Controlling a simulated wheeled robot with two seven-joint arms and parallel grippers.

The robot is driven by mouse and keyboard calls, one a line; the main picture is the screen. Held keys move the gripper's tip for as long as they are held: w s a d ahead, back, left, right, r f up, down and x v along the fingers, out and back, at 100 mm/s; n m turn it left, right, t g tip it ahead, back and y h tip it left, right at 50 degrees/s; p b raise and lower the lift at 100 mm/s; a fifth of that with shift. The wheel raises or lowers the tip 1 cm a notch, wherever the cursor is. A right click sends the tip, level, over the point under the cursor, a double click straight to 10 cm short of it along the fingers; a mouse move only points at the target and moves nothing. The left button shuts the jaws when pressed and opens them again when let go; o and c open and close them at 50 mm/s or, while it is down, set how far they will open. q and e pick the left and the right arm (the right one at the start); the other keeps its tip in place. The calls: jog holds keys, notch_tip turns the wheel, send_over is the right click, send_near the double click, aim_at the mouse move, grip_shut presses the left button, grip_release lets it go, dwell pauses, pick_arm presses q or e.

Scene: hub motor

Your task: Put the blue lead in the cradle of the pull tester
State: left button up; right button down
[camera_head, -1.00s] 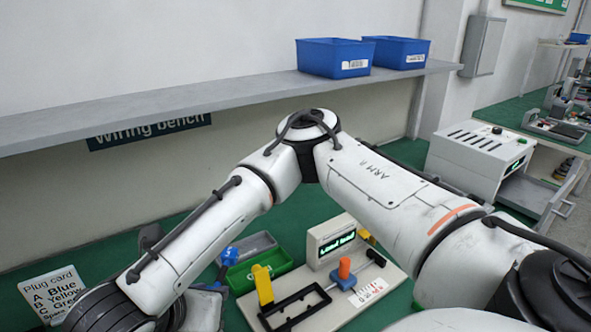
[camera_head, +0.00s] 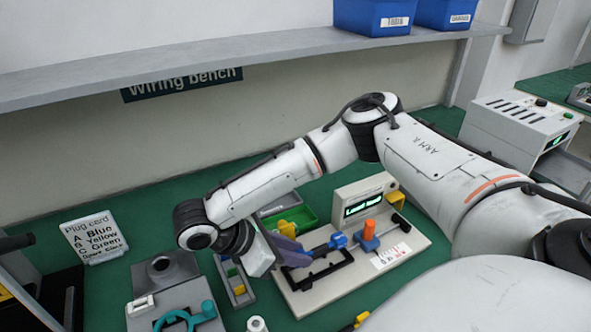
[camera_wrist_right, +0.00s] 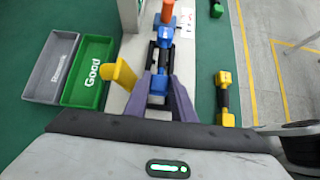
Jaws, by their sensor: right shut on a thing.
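The pull tester (camera_head: 415,243) is a beige base with a lit display box, an orange-topped blue post (camera_head: 368,238) and a black frame-like cradle (camera_head: 318,274). My right gripper (camera_head: 290,250) has purple fingers and is over the tester's left part. In the right wrist view its fingers (camera_wrist_right: 160,92) are shut on the blue lead (camera_wrist_right: 159,84), which has blue ends and a dark middle. The lead lies lengthwise over the cradle, its far end (camera_head: 338,240) towards the post. I cannot tell whether it touches the cradle. My left gripper is not in view.
A yellow upright piece (camera_wrist_right: 120,75) stands close left of the fingers. A green tray (camera_wrist_right: 90,72) marked Good and a grey tray (camera_wrist_right: 50,68) lie further left. A yellow-ended lead (camera_wrist_right: 224,98) lies to the right. A grey fixture with a teal ring (camera_head: 180,316) stands at front left.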

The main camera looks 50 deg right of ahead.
jog(key=shift+f, duration=1.1)
jog(key=shift+f, duration=0.55)
jog(key=c, duration=1.8)
grip_release()
jog(key=shift+o, duration=0.2)
jog(key=shift+r, duration=0.1)
jog(key=shift+r, duration=0.3)
jog(key=v, duration=1.2)
jog(key=shift+r, duration=0.15)
